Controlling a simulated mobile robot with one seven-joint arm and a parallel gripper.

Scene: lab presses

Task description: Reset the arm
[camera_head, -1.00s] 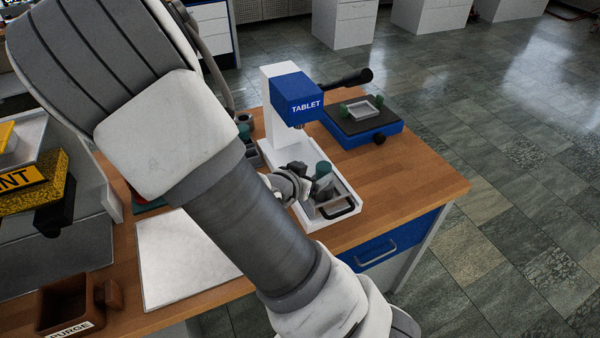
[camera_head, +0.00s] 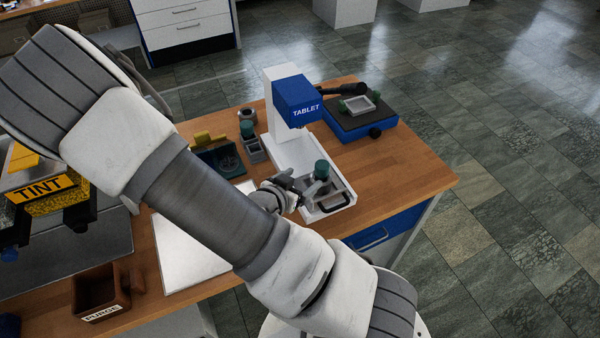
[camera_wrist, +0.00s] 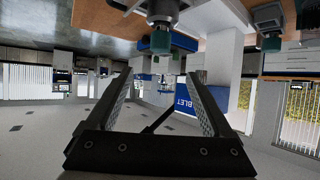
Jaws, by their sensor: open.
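My gripper (camera_head: 296,186) is in front of the white base of the blue and white TABLET press (camera_head: 297,98) in the head view. In the wrist view my gripper (camera_wrist: 158,88) has its two fingers spread apart with nothing between them. The press also shows in the wrist view (camera_wrist: 192,106), upside down, beyond the right finger. A green-topped grey piece (camera_head: 321,170) stands in the tray (camera_head: 348,202) at the front of the press base, close beside my gripper. Whether they touch I cannot tell.
A blue scale-like device (camera_head: 376,133) with a small tray (camera_head: 361,104) is right of the press. A green holder (camera_head: 221,158) and small grey cups (camera_head: 254,150) are left of it. A white board (camera_head: 187,255), a brown PURGE box (camera_head: 98,293) and a yellow TINT unit (camera_head: 55,203) are further left.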

